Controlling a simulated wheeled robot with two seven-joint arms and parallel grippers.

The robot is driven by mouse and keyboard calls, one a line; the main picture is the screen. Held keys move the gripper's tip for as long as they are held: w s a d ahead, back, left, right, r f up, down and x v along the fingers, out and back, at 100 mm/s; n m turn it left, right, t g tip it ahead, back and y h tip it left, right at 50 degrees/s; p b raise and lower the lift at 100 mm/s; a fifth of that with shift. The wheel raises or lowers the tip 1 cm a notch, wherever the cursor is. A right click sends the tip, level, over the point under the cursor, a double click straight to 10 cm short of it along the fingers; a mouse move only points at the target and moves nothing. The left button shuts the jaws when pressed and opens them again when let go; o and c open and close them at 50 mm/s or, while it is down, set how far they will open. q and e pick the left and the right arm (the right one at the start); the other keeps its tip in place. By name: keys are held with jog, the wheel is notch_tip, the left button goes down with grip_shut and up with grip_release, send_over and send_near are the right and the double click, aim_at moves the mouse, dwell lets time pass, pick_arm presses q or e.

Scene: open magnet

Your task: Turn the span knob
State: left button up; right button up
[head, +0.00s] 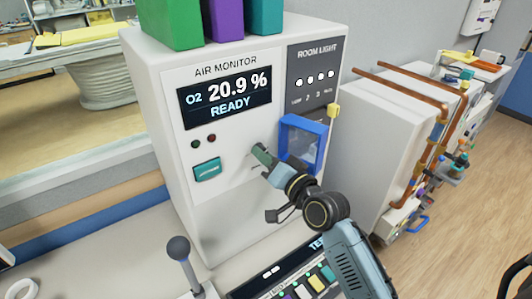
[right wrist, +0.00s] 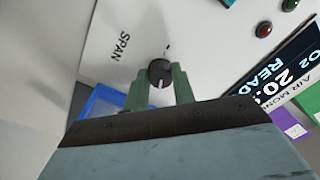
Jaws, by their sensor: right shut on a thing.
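The span knob (right wrist: 159,73) is a small dark round knob with a pale pointer line, on the white front panel beside the printed word SPAN. In the right wrist view my right gripper (right wrist: 160,85) is shut on it, one green finger on each side. In the head view my right gripper (head: 262,158) reaches the front of the air monitor (head: 225,225) and hides the knob. The air monitor's display (head: 224,97) reads O2 20.9 % READY. My left gripper does not show in either view.
A blue-framed clear cover (head: 303,142) with a yellow tab stands close right of my right gripper. A teal button (head: 207,169) and two small lamps sit left of it. A lever with a grey ball (head: 179,249) and a console (head: 285,275) are below.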

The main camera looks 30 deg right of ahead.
dwell(0.4)
jog(key=o, duration=1)
jog(key=shift+s+d+f+b, duration=0.1)
jog(key=shift+s+d+b, duration=0.25)
jog(key=shift+s, duration=1.85)
jog(key=shift+s+d+r+b, duration=0.1)
jog(key=shift+s+d+b, duration=0.3)
jog(key=shift+s, duration=1.8)
jog(key=shift+s+d+f+b, duration=0.1)
jog(key=shift+s+d+b, duration=0.25)
jog(key=shift+s, duration=1.85)
